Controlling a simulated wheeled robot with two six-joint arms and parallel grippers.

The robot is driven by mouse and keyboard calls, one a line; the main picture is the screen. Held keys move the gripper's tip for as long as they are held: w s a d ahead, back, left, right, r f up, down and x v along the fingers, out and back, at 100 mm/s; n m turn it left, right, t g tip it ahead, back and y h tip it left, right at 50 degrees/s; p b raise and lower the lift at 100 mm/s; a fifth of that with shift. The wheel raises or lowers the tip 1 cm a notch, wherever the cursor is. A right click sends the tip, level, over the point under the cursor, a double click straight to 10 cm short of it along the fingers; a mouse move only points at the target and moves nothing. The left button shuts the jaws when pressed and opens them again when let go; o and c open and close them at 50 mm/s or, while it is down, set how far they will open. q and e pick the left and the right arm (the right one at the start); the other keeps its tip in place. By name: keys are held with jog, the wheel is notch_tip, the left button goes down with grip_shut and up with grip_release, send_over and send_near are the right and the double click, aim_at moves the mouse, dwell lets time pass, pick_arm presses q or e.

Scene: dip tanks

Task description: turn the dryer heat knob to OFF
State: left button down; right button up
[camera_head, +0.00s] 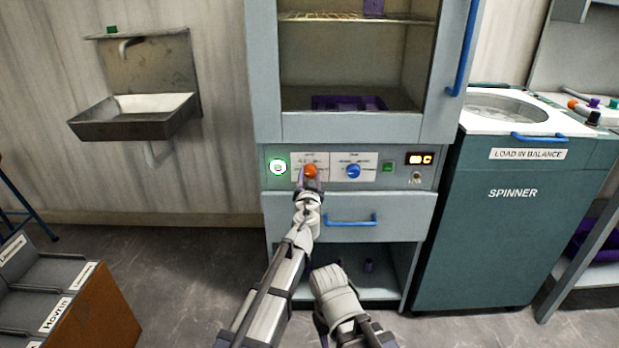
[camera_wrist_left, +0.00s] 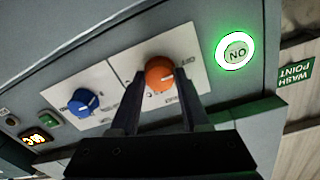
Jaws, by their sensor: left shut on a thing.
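The dryer's control panel (camera_head: 400,172) is in the middle of the head view. The orange knob (camera_head: 310,171) sits on a white label plate at its left part, and it also shows in the left wrist view (camera_wrist_left: 159,73). My left gripper (camera_head: 310,182) is at the orange knob, its two dark fingers (camera_wrist_left: 157,85) shut on the knob's sides. The fingers hide part of the knob's label, so its setting cannot be read. A blue knob (camera_head: 353,171) is to the right.
A green-lit ON button (camera_head: 278,167) is left of the orange knob. A green switch (camera_head: 387,167) and a lit display (camera_head: 419,159) are to the right. A blue drawer handle (camera_head: 350,220) is below. The dryer's glass door with blue handle (camera_head: 462,50) is above.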

pick_arm(q)
jog(key=shift+s+n, duration=0.1)
jog(key=shift+n, duration=0.3)
jog(key=shift+c, duration=1.9)
grip_release()
jog(key=s, duration=0.7)
jog(key=shift+s+a, duration=0.15)
jog(key=shift+s, duration=0.25)
